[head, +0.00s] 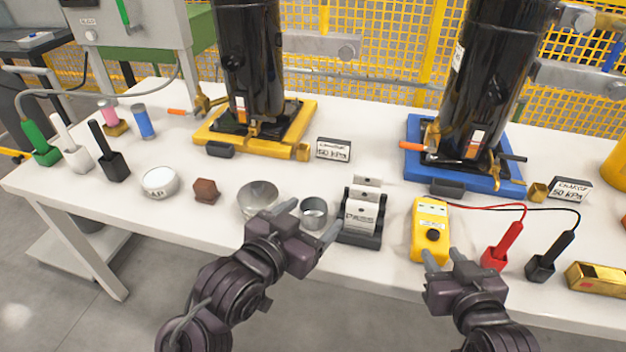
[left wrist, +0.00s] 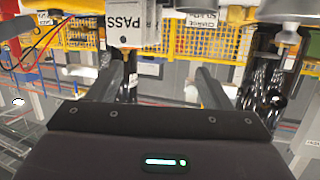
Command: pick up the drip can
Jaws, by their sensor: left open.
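The drip can looks to be the small grey metal cup (head: 313,211) at the front of the white table, left of the PASS tag holder. My left gripper (head: 310,222) is open, with one fingertip to the left of the can and the other to its right front. Whether the fingers touch it cannot be told. In the left wrist view the two fingers (left wrist: 168,78) stand apart, and I cannot clearly make out the can there. My right gripper (head: 444,256) is open and empty at the table's front edge, just below the yellow meter.
A wider metal bowl (head: 258,196) stands close left of the can. The PASS tag holder (head: 362,235) is close right, also seen in the left wrist view (left wrist: 125,24). The yellow meter (head: 430,220) has leads to red and black probes. Compressors stand behind.

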